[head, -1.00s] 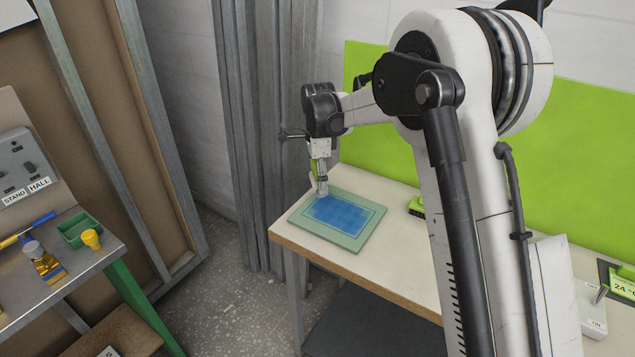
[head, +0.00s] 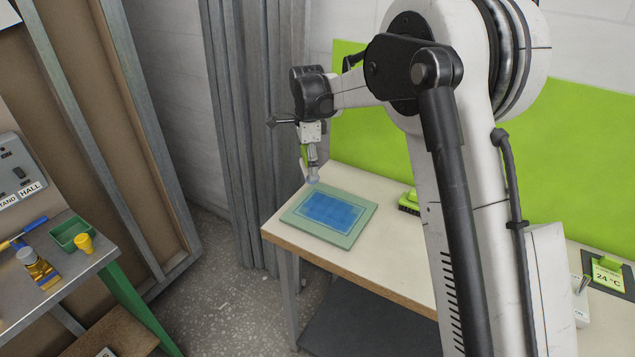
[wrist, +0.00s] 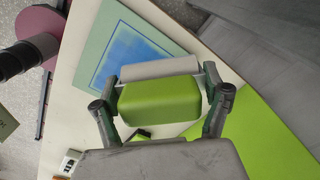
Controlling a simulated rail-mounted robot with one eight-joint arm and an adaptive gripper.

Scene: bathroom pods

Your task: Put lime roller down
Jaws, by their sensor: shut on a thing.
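My gripper (head: 309,160) is shut on the lime roller (wrist: 158,103). In the wrist view the lime block of the roller sits between the two fingers, with a pale grey part beyond it. In the head view the roller is small and partly hidden by the fingers. It hangs over the back left edge of a pale green panel (head: 359,226) with a blue tiled middle. The roller appears slightly above the panel, though the exact gap is hard to tell. The panel lies flat on the cream-topped bench (head: 395,269).
A lime brush (head: 409,201) stands on the bench right of the panel, close to my arm. A lime board (head: 570,160) rises behind the bench. At left, another bench (head: 55,285) holds a green tray (head: 70,234) and a yellow cup (head: 84,243).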

